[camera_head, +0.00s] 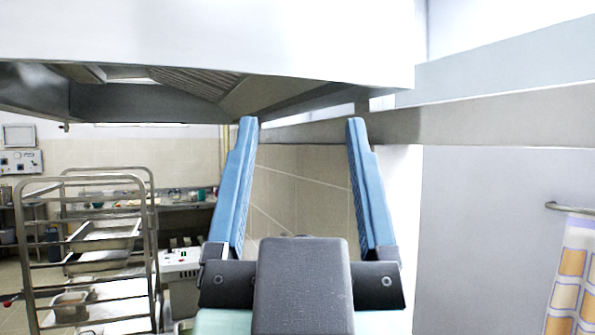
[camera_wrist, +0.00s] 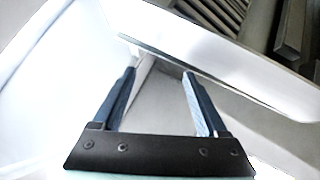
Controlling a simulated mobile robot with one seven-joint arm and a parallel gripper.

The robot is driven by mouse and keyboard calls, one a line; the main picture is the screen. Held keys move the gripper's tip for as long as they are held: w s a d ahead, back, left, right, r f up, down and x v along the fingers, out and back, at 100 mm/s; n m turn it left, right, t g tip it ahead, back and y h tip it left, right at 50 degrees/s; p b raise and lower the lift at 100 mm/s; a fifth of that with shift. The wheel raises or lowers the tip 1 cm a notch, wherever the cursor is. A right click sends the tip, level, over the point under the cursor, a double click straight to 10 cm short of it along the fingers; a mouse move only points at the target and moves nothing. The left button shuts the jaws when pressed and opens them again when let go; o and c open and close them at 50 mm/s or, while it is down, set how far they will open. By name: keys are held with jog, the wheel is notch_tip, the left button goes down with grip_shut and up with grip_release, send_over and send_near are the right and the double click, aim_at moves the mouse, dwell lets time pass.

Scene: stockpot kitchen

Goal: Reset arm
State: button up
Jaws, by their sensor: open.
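My gripper (camera_head: 301,122) is in the middle of the head view, its two blue fingers spread wide and pointing up. Nothing is between the fingers; tiled wall and a hood edge show behind them. In the wrist view my gripper (camera_wrist: 159,70) is also open and empty, with a pale surface beyond the fingertips.
A large white extractor hood (camera_head: 200,40) spans the top of the head view, above the fingertips in the picture. A metal rack (camera_head: 95,250) with trays stands at the left. A patterned towel (camera_head: 574,275) hangs from a rail at the right. The hood's edge (camera_wrist: 220,65) crosses the wrist view.

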jog(key=shift+s+a+r+t, duration=0.15)
jog(key=shift+s+r+t, duration=0.15)
jog(key=shift+s+r, duration=0.2)
notch_tip(320, 180, down, 6)
jog(key=b, duration=0.6)
dwell(0.4)
